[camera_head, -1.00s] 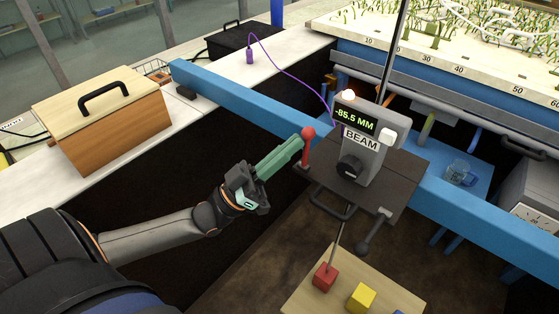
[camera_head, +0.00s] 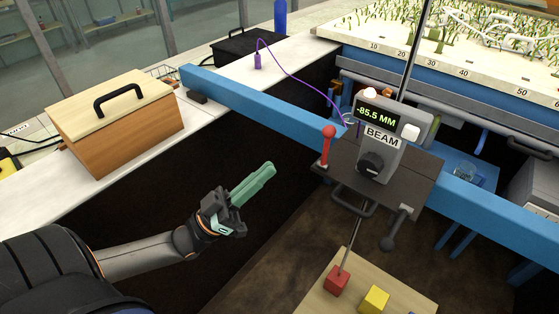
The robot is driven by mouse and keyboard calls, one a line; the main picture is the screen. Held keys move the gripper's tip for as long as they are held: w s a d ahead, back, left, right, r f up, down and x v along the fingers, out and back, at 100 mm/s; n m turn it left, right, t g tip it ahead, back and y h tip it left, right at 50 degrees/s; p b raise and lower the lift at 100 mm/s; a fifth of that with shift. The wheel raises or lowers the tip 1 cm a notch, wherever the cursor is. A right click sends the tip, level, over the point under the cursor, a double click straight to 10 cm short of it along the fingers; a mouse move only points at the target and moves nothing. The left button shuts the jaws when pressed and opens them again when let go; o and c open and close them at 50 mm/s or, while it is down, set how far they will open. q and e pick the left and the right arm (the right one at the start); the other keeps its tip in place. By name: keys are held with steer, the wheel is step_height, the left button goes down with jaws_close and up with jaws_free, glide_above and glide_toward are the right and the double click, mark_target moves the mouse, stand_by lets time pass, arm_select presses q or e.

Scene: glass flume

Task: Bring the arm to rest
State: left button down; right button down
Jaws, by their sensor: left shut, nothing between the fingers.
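My left arm comes in from the lower left. My left gripper (camera_head: 262,180) has green fingers that lie together, shut and empty. It is in free air over the dark gap, left of and below the red-knobbed lever (camera_head: 327,148), and does not touch it. The lever stands on the left side of the dark carriage of the grey BEAM box (camera_head: 397,149). The box's display reads -85.5 MM. My right gripper is not in view.
A blue rail (camera_head: 265,107) crosses behind the gripper. A wooden box (camera_head: 125,130) with a black handle stands on the white counter at left. A light wooden board (camera_head: 345,303) with red (camera_head: 337,280) and yellow (camera_head: 374,299) blocks is at lower right.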

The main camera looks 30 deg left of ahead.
arm_select(q)
steer(key=shift+v, duration=1.7)
steer(key=d+f+n+g+y+p, duration=0.15)
steer(key=d+f+g+y, duration=0.3)
steer(key=f, duration=0.65)
steer(key=d+f+n+g+y+p, duration=0.1)
steer(key=d+f+n+g+y, duration=0.15)
steer(key=f+y, duration=0.6)
steer(key=s+d+f+g, duration=0.3)
steer(key=s+f+g, duration=0.2)
steer(key=f, duration=0.4)
steer(key=shift+s+d+p, duration=0.35)
steer(key=shift+s+p, duration=0.05)
steer(key=shift+s, duration=0.1)
steer(key=shift+f+h, duration=0.1)
steer(key=shift+h, duration=0.2)
